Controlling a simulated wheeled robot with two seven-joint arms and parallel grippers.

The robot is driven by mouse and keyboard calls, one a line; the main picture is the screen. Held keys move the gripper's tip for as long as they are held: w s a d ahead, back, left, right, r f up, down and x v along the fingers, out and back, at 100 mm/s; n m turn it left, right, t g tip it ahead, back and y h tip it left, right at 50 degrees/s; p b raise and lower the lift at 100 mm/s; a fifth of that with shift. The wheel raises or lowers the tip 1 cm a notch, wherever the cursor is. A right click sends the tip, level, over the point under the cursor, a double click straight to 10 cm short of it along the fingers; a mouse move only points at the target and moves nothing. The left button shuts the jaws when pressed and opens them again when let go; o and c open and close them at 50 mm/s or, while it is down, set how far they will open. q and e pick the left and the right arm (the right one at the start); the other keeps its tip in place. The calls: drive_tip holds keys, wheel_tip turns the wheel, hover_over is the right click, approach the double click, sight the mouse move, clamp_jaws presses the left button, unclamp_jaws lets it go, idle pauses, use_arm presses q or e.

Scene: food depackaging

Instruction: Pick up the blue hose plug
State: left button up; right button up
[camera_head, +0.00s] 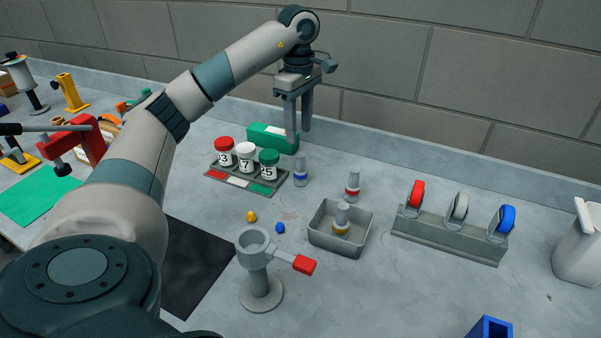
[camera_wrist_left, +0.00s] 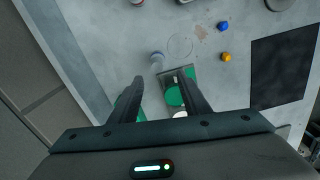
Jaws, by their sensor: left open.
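A small blue plug-like piece (camera_head: 280,228) lies on the grey table, just right of a similar yellow piece (camera_head: 251,216). It also shows in the left wrist view (camera_wrist_left: 222,27), near the top. A grey bottle-shaped piece with a blue band (camera_head: 301,172) stands farther back; its top shows in the left wrist view (camera_wrist_left: 157,57). My left gripper (camera_head: 299,132) is open and empty, raised at the back, fingers pointing down. It is well behind the small blue piece. In the left wrist view its fingertips (camera_wrist_left: 165,75) are near the banded piece and the green lid.
A tray (camera_head: 279,183) holds three lidded jars, beside a green box (camera_head: 268,138). A grey bin (camera_head: 343,244) holds an orange-banded piece. A stand with a red handle (camera_head: 260,290) is in front. A rack (camera_head: 446,237) of coloured discs stands right.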

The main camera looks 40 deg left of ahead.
sight(300, 154)
use_arm(q)
wheel_tip(300, 154, down, 3)
drive_tip(key=shift+f+p, duration=0.2)
drive_tip(key=shift+p, duration=0.3)
drive_tip(key=shift+f, duration=0.55)
use_arm(e)
drive_tip(key=shift+d+r, duration=0.45)
drive_tip(key=shift+r, duration=0.25)
drive_tip(key=shift+r, duration=0.15)
use_arm(q)
drive_tip(key=shift+w+f+p, duration=0.15)
drive_tip(key=shift+f+p, duration=0.5)
drive_tip(key=shift+p, duration=0.15)
wheel_tip(300, 154, down, 3)
drive_tip(key=shift+w+r+p, duration=0.1)
drive_tip(key=shift+w+p, duration=0.05)
drive_tip(key=shift+p, duration=0.65)
drive_tip(key=shift+f, duration=0.55)
use_arm(e)
drive_tip(key=r, duration=0.3)
drive_tip(key=shift+a, duration=0.3)
use_arm(q)
clamp_jaws()
use_arm(e)
drive_tip(key=shift+d, duration=0.25)
